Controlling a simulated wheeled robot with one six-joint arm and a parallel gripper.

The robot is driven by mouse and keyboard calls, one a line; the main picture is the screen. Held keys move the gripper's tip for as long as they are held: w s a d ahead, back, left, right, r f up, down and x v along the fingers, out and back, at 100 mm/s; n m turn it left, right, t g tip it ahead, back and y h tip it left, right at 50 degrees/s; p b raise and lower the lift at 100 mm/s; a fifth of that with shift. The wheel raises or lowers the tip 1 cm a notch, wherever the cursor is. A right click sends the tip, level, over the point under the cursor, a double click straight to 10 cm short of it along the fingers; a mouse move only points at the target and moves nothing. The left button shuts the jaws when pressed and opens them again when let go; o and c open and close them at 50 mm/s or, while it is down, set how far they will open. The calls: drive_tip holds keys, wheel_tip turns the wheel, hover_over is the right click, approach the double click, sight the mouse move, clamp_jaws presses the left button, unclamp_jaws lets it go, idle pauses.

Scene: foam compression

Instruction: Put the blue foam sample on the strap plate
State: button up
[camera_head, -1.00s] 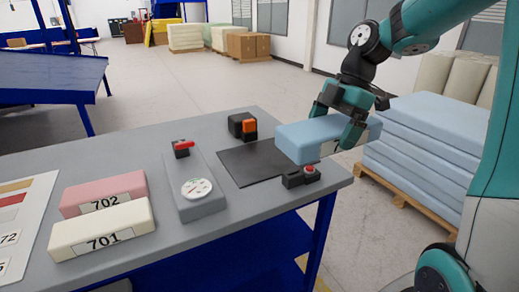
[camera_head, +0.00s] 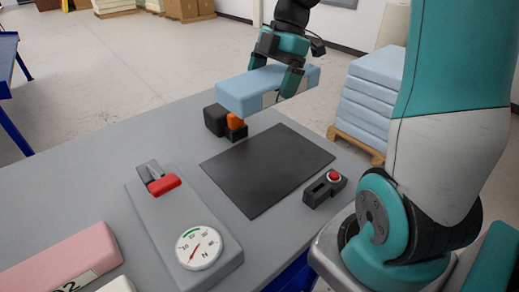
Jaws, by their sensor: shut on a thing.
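The blue foam sample (camera_head: 252,92) is a light blue block with a pale label on its side. My gripper (camera_head: 277,85) is shut on it near its right half and holds it in the air. The block is seen above the far edge of the black plate (camera_head: 268,168), which I take for the strap plate. In the picture it overlaps the black and orange buckle (camera_head: 232,123) at the plate's far left corner. I cannot tell how high it is. The plate lies flat and bare on the grey table.
A black latch with a red button (camera_head: 325,188) sits at the plate's right corner. A grey gauge unit (camera_head: 180,225) with a red lever (camera_head: 163,184) and dial stands left of the plate. A pink foam block (camera_head: 65,262) lies at lower left. Stacked blue foam (camera_head: 373,90) stands beyond the table.

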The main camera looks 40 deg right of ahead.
sight(265, 163)
wheel_tip(265, 163, down, 19)
drive_tip(key=shift+f, duration=0.15)
drive_tip(key=shift+f, duration=0.15)
drive_tip(key=o, duration=0.6)
drive_tip(key=shift+c, duration=0.2)
